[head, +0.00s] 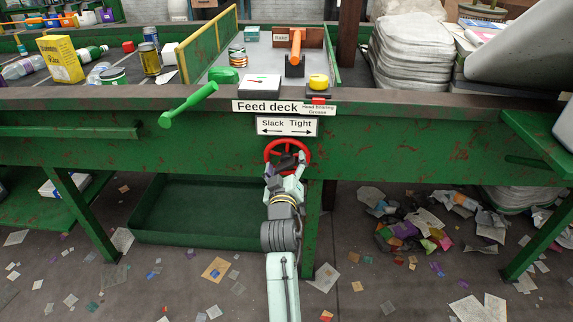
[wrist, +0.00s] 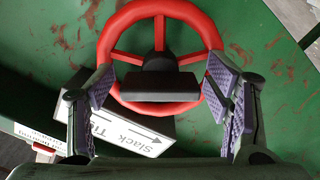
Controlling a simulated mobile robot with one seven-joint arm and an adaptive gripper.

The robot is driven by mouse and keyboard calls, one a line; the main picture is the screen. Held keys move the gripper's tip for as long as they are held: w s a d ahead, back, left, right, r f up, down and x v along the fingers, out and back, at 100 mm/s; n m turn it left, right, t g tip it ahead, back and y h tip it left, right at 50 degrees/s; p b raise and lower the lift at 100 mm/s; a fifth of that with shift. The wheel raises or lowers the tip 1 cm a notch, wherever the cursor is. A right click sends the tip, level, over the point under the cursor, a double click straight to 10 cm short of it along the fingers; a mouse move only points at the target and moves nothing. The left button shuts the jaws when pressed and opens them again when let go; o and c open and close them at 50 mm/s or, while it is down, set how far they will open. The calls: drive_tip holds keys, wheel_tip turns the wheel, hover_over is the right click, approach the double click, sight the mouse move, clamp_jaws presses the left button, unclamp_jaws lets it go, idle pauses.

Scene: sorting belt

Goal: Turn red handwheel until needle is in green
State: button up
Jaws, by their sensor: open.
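The red handwheel (head: 304,146) is on the green front panel of the feed deck, below the "Slack / Tight" sign (head: 287,126). In the wrist view the handwheel (wrist: 114,35) shows spokes and a dark block (wrist: 160,87) in front of its hub. My gripper (head: 287,168) is at the wheel. In the wrist view my gripper (wrist: 160,96) is open, with one purple-padded finger at each side of the wheel's lower rim. Whether the pads touch the rim I cannot tell. A small pale dial (head: 262,81) with a red mark sits on the deck; its needle is too small to read.
A green lever (head: 190,105) sticks out to the left of the wheel. A yellow knob (head: 319,82) and an orange handle (head: 296,47) are on the deck. A green tray (head: 200,212) lies beneath. Scraps litter the floor (head: 350,300).

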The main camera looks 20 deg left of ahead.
drive_tip(key=shift+c, duration=0.2)
drive_tip(key=c, duration=1.1)
drive_tip(key=shift+m, duration=0.3)
drive_tip(key=m+b, duration=0.2)
drive_tip(key=m, duration=0.2)
drive_tip(key=shift+f, duration=0.15)
drive_tip(key=shift+m+b, duration=0.8)
drive_tip(key=shift+m, duration=1.8)
drive_tip(key=o, duration=1.1)
